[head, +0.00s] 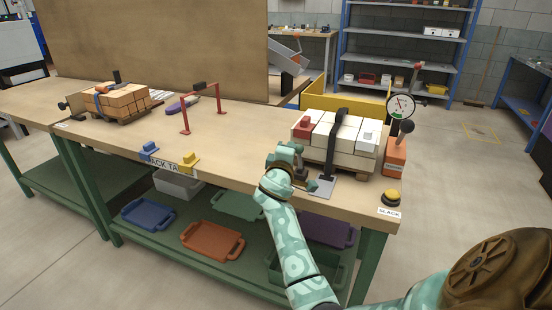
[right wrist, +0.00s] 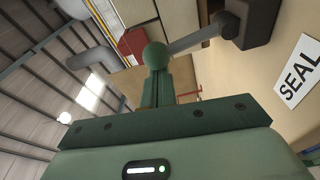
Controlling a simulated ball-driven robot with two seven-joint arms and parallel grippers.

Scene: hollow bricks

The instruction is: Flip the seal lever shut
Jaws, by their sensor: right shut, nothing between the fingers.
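My right gripper (head: 298,158) is at the table's front edge, left of the strapped brick stack. It is shut and empty. In the right wrist view, its green fingers (right wrist: 155,88) point up at a grey rod (right wrist: 195,40), which runs to a dark block (right wrist: 247,24) and which I take for the seal lever. In the head view the lever is mostly hidden by my gripper. My left gripper is out of view.
A gauge (head: 400,106), an orange post (head: 396,158) and a yellow button (head: 391,196) stand right. A metal plate (head: 322,187) lies near the edge.

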